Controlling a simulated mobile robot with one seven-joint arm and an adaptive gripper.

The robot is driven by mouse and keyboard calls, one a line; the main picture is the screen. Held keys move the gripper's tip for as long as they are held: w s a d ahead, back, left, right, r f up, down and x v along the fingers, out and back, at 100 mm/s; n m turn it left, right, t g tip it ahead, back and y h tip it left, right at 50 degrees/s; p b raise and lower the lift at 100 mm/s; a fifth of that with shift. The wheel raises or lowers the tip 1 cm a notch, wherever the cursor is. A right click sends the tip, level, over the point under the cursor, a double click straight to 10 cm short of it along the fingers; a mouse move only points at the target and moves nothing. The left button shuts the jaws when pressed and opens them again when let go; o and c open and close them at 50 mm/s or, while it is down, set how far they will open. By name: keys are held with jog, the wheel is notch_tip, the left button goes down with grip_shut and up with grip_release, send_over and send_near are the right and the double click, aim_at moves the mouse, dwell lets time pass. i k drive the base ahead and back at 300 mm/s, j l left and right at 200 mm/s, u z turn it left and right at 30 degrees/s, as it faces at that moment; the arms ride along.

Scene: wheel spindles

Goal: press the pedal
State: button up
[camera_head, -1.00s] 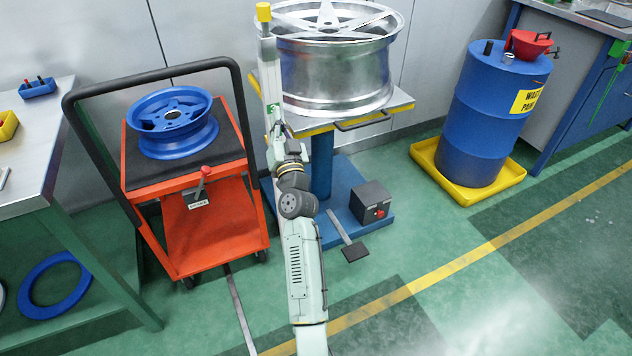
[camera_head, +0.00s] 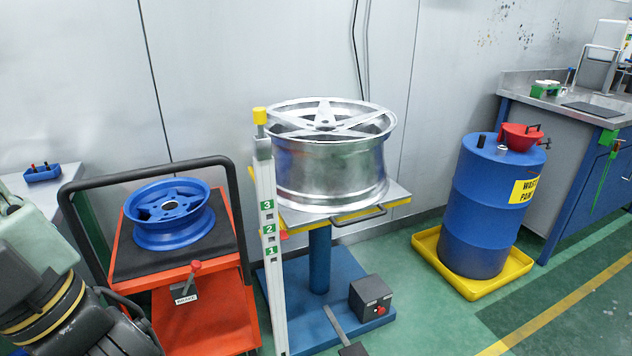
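The pedal (camera_head: 353,349) is a small black pad at the end of a grey bar (camera_head: 334,322), at the bottom edge of the head view. It is partly cut off by the frame. The bar runs from the blue base plate (camera_head: 305,285) of the wheel stand, beside a dark box with a red button (camera_head: 371,298). Part of my arm, pale green and black with a yellow ring, fills the lower left corner. My gripper's fingertips do not show, and nothing of mine touches the pedal.
A silver wheel (camera_head: 330,165) sits on the stand's table, behind a white post (camera_head: 268,230) marked 1 to 3. An orange cart (camera_head: 205,315) with a blue wheel (camera_head: 168,215) stands left. A blue drum (camera_head: 487,210) in a yellow tray (camera_head: 440,270) stands right. Green floor lies between.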

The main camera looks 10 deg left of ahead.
aim_at(357, 349)
jog(key=i+l, duration=0.2)
jog(key=l, duration=0.15)
jog(key=i+l, duration=0.2)
jog(key=l, duration=0.15)
jog(key=i+l, duration=0.2)
jog(key=l, duration=0.2)
jog(key=i+l+u, duration=0.1)
jog(key=u, duration=0.25)
jog(key=l+u, duration=0.35)
jog(key=i+l+u, duration=0.1)
jog(key=u, duration=0.95)
jog(key=i+l, duration=0.35)
jog(key=l, duration=0.1)
